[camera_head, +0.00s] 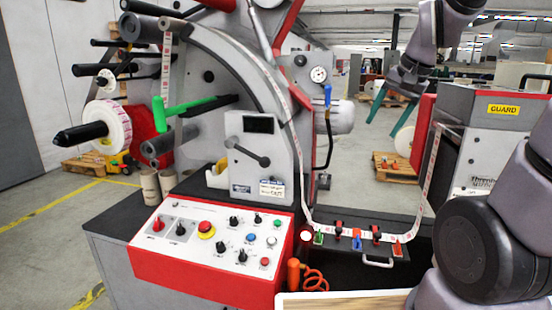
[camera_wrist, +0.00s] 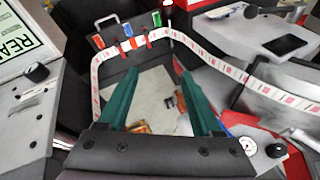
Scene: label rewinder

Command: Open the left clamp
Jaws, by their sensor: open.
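The left clamp (camera_head: 338,231) is between a green marker and a blue marker. The right clamp (camera_head: 376,235) is between the blue marker and an orange one. The wrist view shows the row reversed, with the left clamp (camera_wrist: 149,41) next to the green marker. Whether either clamp is open is too small to tell. My gripper (camera_head: 392,115) is above and behind the row, its green fingers apart and empty. In the wrist view my gripper (camera_wrist: 157,72) points toward the clamps without touching them.
The label web (camera_head: 428,180) rises to the right toward the guard box (camera_head: 490,110). A control panel (camera_head: 210,240) with buttons stands at the left, below the rewinder. A white handle (camera_head: 378,263) and an orange coiled hose (camera_head: 313,278) are in front of the row.

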